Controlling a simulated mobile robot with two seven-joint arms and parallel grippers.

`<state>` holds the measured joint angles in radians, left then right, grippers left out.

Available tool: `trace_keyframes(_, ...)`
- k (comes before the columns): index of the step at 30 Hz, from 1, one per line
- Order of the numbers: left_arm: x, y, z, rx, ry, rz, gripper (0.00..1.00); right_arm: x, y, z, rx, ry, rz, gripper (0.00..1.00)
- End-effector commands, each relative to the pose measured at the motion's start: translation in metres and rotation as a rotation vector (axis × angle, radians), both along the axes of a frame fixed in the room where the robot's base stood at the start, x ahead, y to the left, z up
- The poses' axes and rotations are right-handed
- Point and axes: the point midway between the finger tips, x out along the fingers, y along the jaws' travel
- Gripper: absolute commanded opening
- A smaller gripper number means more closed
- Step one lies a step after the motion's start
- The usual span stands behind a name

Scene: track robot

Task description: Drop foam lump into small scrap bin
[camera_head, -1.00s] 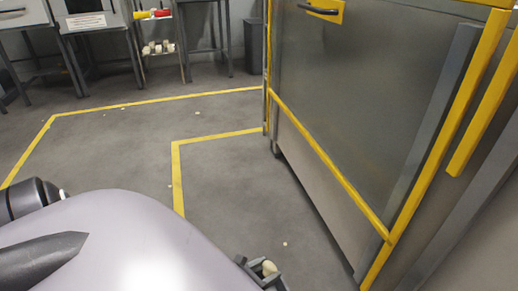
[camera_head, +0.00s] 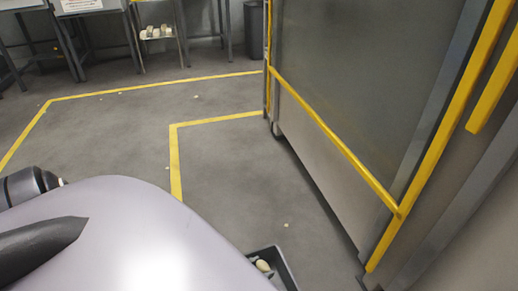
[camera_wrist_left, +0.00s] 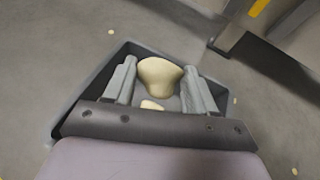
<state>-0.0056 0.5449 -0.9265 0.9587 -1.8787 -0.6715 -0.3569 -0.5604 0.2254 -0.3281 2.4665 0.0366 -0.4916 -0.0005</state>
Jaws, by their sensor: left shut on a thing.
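A cream foam lump (camera_wrist_left: 158,76) shows in the left wrist view between the two grey fingers of my left gripper (camera_wrist_left: 159,70), which is shut on it. The small scrap bin (camera_wrist_left: 92,88), dark grey and open-topped, lies behind and around the fingers in that view. A smaller cream piece (camera_wrist_left: 152,105) shows below the lump; I cannot tell what it rests on. In the head view, the bin's dark rim (camera_head: 284,268) shows at the bottom centre, with a cream lump (camera_head: 263,265) at it. My arm hides much of the bin there. My right gripper is not in view.
A large grey cabinet with a yellow frame (camera_head: 335,130) stands to the right. Small pale crumbs lie on the grey floor (camera_head: 235,165), which has yellow lines. Tables, a shelf with cream pieces (camera_head: 157,32) and a dark waste bin (camera_head: 253,25) stand at the back.

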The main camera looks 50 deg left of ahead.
Motion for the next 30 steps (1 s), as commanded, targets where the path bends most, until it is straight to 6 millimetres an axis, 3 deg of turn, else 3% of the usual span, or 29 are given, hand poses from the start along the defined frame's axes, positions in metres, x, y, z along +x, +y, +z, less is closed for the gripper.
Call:
trace_keyframes(8,0.0,0.0,-0.001,0.0,-0.001,0.0,0.28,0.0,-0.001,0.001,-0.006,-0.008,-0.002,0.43)
trace_keyframes(9,0.0,0.0,-0.001,0.0,-0.001,0.0,0.59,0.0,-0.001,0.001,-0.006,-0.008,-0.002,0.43)
trace_keyframes(12,0.0,0.0,-0.001,-0.001,-0.001,0.0,0.86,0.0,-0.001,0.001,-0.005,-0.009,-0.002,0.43)
trace_keyframes(22,-0.004,0.0,0.001,-0.001,0.001,0.0,0.86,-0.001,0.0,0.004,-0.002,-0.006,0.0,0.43)
trace_keyframes(30,-0.041,0.003,0.019,-0.001,0.002,0.0,0.86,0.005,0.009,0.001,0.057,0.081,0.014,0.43)
